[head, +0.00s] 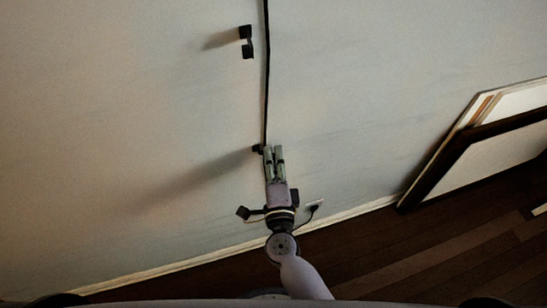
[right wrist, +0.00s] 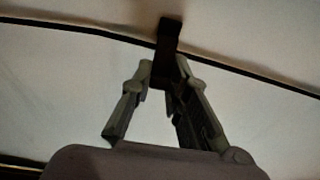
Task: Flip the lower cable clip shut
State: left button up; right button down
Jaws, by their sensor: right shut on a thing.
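The lower cable clip (head: 257,149) is a small dark piece on the pale wall, mostly hidden by my right gripper (head: 273,150) in the head view. In the right wrist view the clip (right wrist: 170,35) is a dark block across the line of the black cable (right wrist: 265,82). My right gripper (right wrist: 164,68) has its fingertips on both sides of the clip's near part and is shut on it. Whether the clip's flap is closed over the cable is too dark to tell. My left gripper is not in view.
The cable (head: 267,80) runs down the wall. The upper clip (head: 247,42) sits beside it, to its left. A plug and outlet (head: 315,207) are low on the wall. Framed panels (head: 490,155) lean at the right. The wall around the clip is clear.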

jog(key=shift+w+d+r+n+y+p, duration=0.2)
jog(key=shift+n+y+p, duration=0.35)
jog(key=shift+y, duration=0.25)
jog(key=shift+w+d+f+n+g+y+b, duration=0.1)
jog(key=shift+w+n+g+y+b, duration=0.1)
jog(key=shift+n+g+y, duration=0.45)
jog(key=shift+w+f+n+y+b, duration=0.15)
jog(key=shift+n+y, duration=0.25)
jog(key=shift+y, duration=0.55)
jog(key=shift+w+d+n+g+y+b, duration=0.1)
jog(key=shift+w+n+g+y+b, duration=0.1)
jog(key=shift+n+g+y, duration=0.45)
jog(key=shift+t, duration=0.3)
jog(key=c, duration=1.5)
grip_release()
